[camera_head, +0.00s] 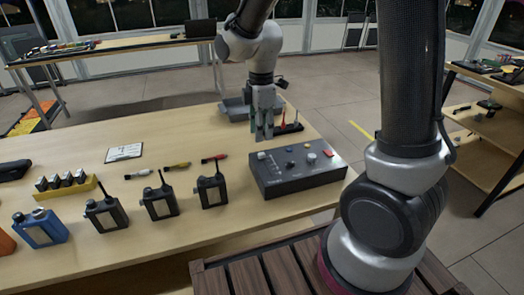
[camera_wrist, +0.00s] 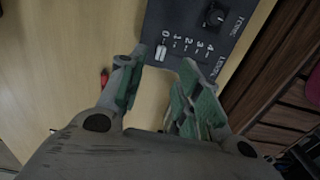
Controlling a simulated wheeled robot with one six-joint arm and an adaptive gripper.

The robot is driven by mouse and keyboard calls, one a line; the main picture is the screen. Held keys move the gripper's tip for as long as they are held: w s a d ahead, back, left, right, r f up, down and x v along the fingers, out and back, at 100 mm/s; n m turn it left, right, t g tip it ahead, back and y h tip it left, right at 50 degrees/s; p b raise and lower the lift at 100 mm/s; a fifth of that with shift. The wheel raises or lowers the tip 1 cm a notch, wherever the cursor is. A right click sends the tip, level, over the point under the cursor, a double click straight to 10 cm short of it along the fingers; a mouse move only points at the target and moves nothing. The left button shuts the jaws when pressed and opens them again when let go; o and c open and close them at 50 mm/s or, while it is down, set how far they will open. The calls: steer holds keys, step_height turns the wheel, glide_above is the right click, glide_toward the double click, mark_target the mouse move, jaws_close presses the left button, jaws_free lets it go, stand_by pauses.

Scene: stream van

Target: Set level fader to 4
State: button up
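The dark grey control box (camera_head: 298,174) lies on the wooden table, with knobs and a red button on its top. In the wrist view the box (camera_wrist: 213,42) shows a scale marked 0 to 4 beside the label LEVEL. The pale level fader cap (camera_wrist: 160,53) sits by the 0 mark, at the left end of the scale.
Several radios (camera_head: 212,191) stand left of the box. Small cables with coloured ends (camera_head: 177,166) and a white card (camera_head: 124,153) lie behind them. A grey tray (camera_head: 235,110) and a dark holder with red items (camera_head: 290,127) are behind the box.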

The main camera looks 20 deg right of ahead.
mark_target(262, 154)
step_height(262, 154, down, 8)
steer(key=shift+r, duration=0.1)
stand_by(0.4)
jaws_close()
